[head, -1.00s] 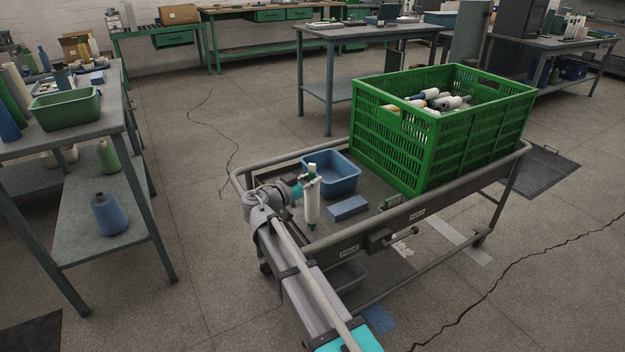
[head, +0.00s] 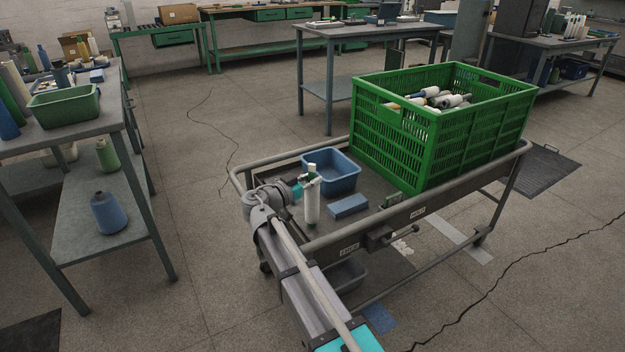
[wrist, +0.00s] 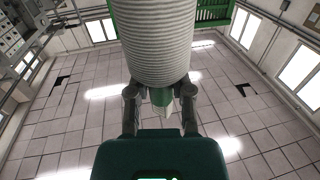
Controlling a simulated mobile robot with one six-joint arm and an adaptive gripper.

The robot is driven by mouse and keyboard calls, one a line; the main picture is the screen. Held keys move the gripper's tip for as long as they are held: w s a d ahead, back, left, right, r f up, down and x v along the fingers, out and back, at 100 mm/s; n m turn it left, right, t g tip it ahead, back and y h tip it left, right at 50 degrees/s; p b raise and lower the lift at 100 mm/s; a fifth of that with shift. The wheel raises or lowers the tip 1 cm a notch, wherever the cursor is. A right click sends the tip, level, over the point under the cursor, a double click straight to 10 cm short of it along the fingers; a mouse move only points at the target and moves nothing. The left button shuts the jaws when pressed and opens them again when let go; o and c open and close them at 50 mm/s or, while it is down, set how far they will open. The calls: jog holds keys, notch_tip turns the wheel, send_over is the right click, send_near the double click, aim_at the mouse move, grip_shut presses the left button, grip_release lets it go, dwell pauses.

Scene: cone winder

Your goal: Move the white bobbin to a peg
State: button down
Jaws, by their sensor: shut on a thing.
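The white bobbin (head: 312,205) is upright in my gripper (head: 311,180), above the near left part of the grey cart (head: 290,240). In the wrist view, the bobbin (wrist: 158,45) shows ridged white winding and a green tip, with the fingers of my gripper (wrist: 160,95) closed on its tip end. More bobbins, some white, lie in the green crate (head: 440,125) on the cart. I cannot make out an empty peg in these views.
A blue bin (head: 332,173) and a blue block (head: 348,206) sit on the cart beside the bobbin. A left table (head: 105,125) holds a green bin (head: 65,106) and cones. A blue cone (head: 108,213) stands on its lower shelf. Floor between table and cart is clear.

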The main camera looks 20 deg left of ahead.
jog(key=shift+f+b, duration=0.45)
jog(key=shift+f, duration=0.05)
dwell(0.3)
jog(key=shift+c, duration=2.2)
grip_release()
jog(key=shift+s+a, duration=0.1)
jog(key=shift+s, duration=0.05)
jog(key=v, duration=1.1)
jog(key=shift+s+a, duration=0.15)
jog(key=shift+s, duration=0.15)
jog(key=shift+r, duration=0.1)
